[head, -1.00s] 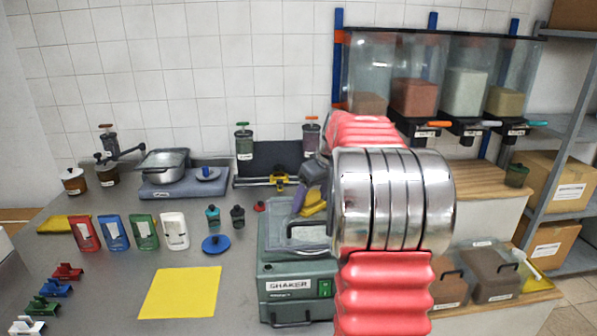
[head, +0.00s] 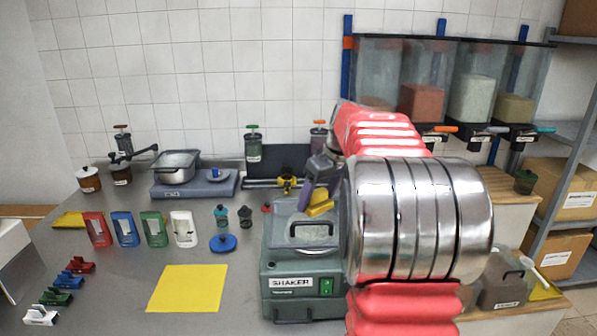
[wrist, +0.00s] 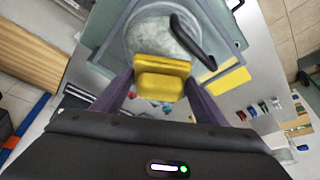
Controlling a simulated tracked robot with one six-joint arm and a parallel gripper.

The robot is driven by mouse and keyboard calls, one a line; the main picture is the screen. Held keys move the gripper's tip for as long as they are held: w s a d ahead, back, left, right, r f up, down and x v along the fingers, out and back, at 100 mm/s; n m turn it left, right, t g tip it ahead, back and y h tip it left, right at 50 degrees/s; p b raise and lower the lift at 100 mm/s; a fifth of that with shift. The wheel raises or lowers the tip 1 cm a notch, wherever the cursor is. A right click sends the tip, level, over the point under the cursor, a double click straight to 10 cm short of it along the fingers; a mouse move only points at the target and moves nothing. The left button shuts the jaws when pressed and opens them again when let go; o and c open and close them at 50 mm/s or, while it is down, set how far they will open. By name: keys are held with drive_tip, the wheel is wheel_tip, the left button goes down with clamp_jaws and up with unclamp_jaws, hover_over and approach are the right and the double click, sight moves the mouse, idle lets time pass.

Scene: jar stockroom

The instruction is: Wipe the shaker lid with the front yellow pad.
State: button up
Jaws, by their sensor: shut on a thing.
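The green shaker (head: 300,297) stands on the bench, and its clear lid (head: 283,235) with a dark handle covers the top. My gripper (head: 312,204) is shut on a yellow pad (head: 320,209) over the back part of the lid. In the wrist view, the pad (wrist: 162,78) sits between the two purple-grey fingers (wrist: 160,88). Beyond it are the clear lid (wrist: 118,35), its black handle (wrist: 192,38) and a pale round thing under the lid. I cannot tell whether the pad touches the lid. My arm hides the shaker's right side.
A yellow sheet (head: 188,289) lies flat left of the shaker. A scale with a metal pan (head: 177,163) is behind. Hoppers (head: 455,85) hang at the back right.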

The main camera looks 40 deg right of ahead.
drive_tip(key=shift+r, duration=1.95)
drive_tip(key=shift+s, duration=0.15)
